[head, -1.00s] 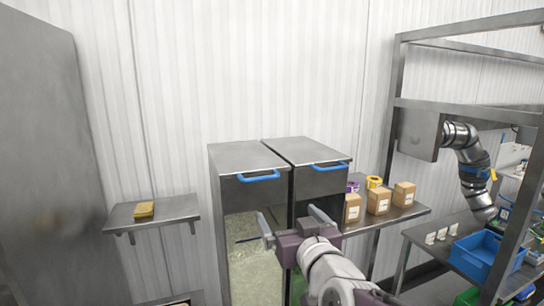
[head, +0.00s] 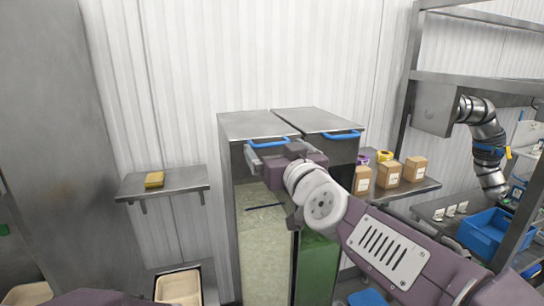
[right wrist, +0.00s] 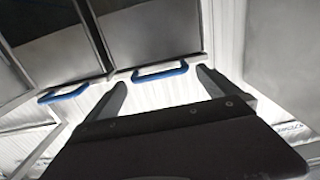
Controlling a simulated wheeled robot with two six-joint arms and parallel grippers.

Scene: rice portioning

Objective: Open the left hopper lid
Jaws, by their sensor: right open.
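The left hopper lid (head: 252,125) is a flat grey metal top, lying shut, with a blue bar handle (head: 266,143) at its front edge. My right gripper (head: 273,155) is open and empty just in front of this handle, one finger towards each end. In the right wrist view, a blue handle (right wrist: 160,72) shows between the spread fingertips (right wrist: 158,85), with no clear contact. The hopper's window below shows pale grain (head: 262,245). My right wrist hides part of the hopper fronts. My left gripper is not in view.
The right hopper lid (head: 315,120), also shut, has its own blue handle (head: 343,135) close by. Cardboard boxes (head: 388,175) stand on a shelf at right, near a blue crate (head: 485,235).

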